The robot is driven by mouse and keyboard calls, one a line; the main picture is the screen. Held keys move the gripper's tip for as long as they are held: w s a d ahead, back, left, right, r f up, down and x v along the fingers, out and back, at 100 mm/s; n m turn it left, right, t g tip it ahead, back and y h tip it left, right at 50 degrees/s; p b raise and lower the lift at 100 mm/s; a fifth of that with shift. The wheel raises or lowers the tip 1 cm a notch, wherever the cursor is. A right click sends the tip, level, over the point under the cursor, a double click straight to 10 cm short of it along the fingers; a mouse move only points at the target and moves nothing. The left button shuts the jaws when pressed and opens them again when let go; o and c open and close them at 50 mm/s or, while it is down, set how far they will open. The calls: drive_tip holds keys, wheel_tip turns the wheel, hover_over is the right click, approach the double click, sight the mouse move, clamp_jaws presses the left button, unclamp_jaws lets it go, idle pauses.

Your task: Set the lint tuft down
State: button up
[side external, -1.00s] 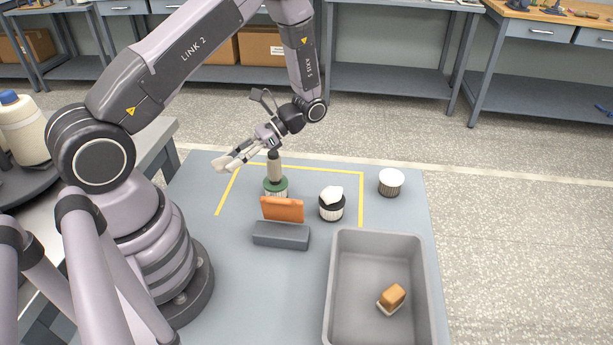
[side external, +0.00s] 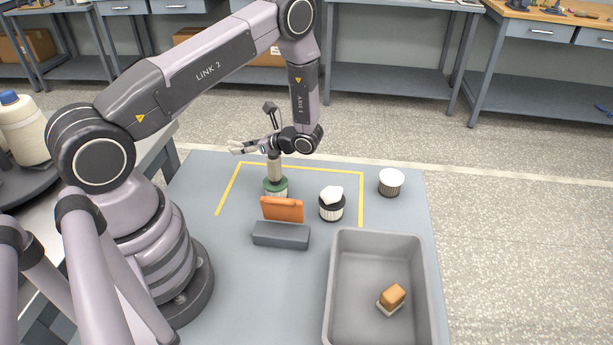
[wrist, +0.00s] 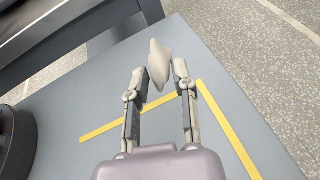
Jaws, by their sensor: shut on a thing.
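The lint tuft (wrist: 159,62) is a pale, pointed cream lump between my fingertips in the wrist view. My gripper (wrist: 157,80) is shut on it and holds it above the blue-grey table (wrist: 90,105). In the side view my gripper (side external: 243,148) points left, behind the beige and green bobbin, near the table's far edge. The tuft is small and hard to separate from the pale fingertips there. A second white lump (side external: 332,194) sits on a black ribbed bobbin (side external: 331,210).
The beige-topped bobbin (side external: 276,185) stands inside the yellow tape outline (side external: 361,200). An orange piece (side external: 282,209) stands at a grey block (side external: 281,235). A white-topped ribbed bobbin (side external: 391,184) is right. A grey tray (side external: 333,290) holds an orange-brown block (side external: 393,295).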

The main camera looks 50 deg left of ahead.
sight(246, 173)
drive_tip(key=shift+f, duration=1.95)
drive_tip(key=shift+f, duration=0.1)
drive_tip(key=shift+f, duration=0.5)
drive_tip(key=o, duration=0.7)
drive_tip(key=shift+c, duration=0.2)
drive_tip(key=shift+r, duration=0.1)
drive_tip(key=shift+r, duration=0.35)
drive_tip(key=v, duration=0.7)
drive_tip(key=shift+w+d+r, duration=0.1)
drive_tip(key=shift+d+r, duration=0.15)
drive_tip(key=shift+r, duration=0.1)
